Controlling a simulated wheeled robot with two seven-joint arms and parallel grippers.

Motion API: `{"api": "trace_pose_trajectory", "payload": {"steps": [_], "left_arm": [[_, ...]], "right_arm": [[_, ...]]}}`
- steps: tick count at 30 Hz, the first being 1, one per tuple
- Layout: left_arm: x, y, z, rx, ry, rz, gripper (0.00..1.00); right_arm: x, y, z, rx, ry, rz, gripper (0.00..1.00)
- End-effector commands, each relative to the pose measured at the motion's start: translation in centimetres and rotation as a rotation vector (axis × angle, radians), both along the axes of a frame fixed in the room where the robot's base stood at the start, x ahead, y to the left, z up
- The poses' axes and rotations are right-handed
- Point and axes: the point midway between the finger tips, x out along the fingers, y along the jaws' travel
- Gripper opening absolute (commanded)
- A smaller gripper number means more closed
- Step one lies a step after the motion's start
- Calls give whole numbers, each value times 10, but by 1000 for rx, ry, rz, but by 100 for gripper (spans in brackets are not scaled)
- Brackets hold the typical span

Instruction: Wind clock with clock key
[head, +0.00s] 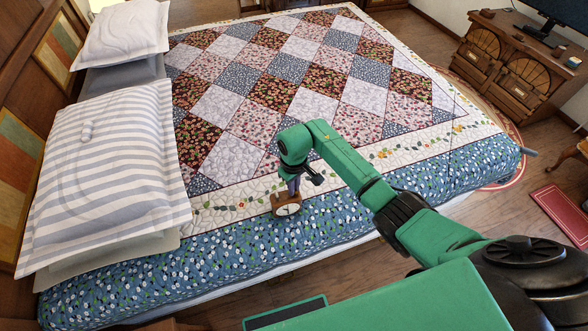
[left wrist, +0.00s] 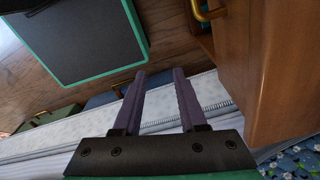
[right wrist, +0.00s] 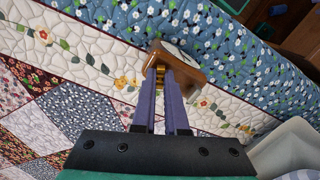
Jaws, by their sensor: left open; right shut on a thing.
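The clock (head: 287,210) is a small wooden block with a white dial, at the near edge of the bed in the head view. It also shows at the fingertips in the right wrist view (right wrist: 187,66). My right gripper (head: 292,186) points down at the clock from above. Its fingers are shut on a small gold-coloured piece, seemingly the clock key (right wrist: 160,75), right against the clock's wooden side. Fingers and clock partly hide its shape. My left gripper (left wrist: 159,72) is open and empty in the left wrist view, away from the clock.
The bed has a patchwork quilt (head: 254,56) with a blue flowered border and striped pillows (head: 105,165) at left. In the left wrist view, wooden furniture (left wrist: 285,70) with brass handles stands close at right. A wooden cabinet (head: 520,65) stands at the far right.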

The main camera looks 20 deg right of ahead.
Motion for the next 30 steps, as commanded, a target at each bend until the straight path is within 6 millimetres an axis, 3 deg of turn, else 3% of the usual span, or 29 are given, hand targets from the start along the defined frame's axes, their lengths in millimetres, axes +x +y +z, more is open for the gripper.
{"api": "trace_pose_trajectory", "payload": {"steps": [1, 9, 25, 27, 28, 30], "left_arm": [[0, 0, 27, 0, 0, 0, 41], [0, 0, 64, 0, 0, 0, 41], [0, 0, 69, 0, 0, 0, 41], [0, 0, 69, 0, 0, 0, 41], [0, 0, 69, 0, 0, 0, 41], [0, 0, 69, 0, 0, 0, 41]], "right_arm": [[-1, 2, 15, 5, 3, -22, 0], [1, 1, 6, 2, 0, -103, 0], [2, 0, 0, 2, -5, -123, 0], [2, 0, 0, 2, -5, -123, 34], [2, 0, 0, 1, -4, -123, 41], [2, 0, 0, 1, -4, -123, 41]]}}
